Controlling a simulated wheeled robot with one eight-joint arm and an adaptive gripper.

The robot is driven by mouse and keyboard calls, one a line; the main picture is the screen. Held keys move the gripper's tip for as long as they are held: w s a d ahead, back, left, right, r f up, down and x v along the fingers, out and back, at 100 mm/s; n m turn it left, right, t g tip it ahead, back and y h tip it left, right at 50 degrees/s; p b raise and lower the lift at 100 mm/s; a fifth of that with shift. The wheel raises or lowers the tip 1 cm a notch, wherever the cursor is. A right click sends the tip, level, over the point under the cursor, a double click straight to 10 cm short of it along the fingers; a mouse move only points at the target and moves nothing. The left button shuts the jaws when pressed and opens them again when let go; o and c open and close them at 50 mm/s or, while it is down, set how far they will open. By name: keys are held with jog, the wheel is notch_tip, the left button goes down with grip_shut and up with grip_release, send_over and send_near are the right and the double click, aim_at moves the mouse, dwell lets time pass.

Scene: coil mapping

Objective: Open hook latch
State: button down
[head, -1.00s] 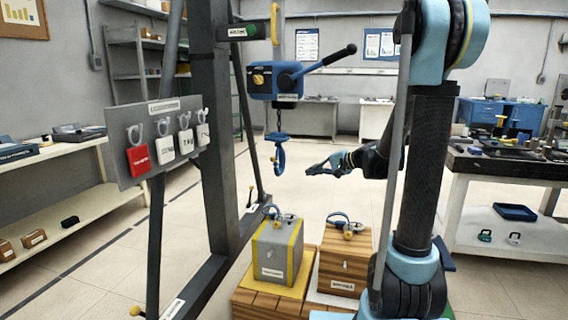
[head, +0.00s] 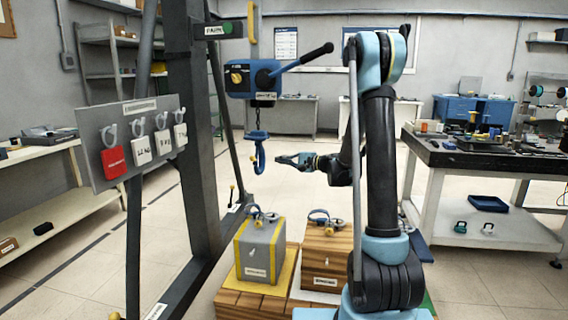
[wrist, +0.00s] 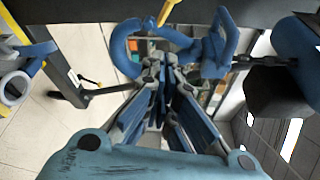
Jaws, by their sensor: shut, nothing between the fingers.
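A blue hook (head: 259,155) hangs on a short chain below the blue hoist (head: 252,81). In the wrist view the curved hook (wrist: 124,48) lies just beyond my fingertips, towards the top. A thin grey piece (wrist: 174,36) spans near the hook's mouth; I cannot tell for sure whether it is the latch or whether it is open. My gripper (head: 281,159) is shut and empty, just right of the hook in the head view. In the wrist view my gripper (wrist: 160,66) overlaps the hook's lower edge; contact cannot be told.
A grey box (head: 262,255) and a wooden box (head: 322,262), each with a ring fitting on top, stand below. A dark frame post (head: 190,130) and a tag board (head: 136,140) are at left. A workbench (head: 470,158) is at right.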

jog(key=a, duration=0.8)
jog(key=shift+a+r, duration=0.15)
jog(key=shift+a, duration=0.05)
jog(key=shift+d, duration=0.2)
jog(key=shift+s+r, duration=0.1)
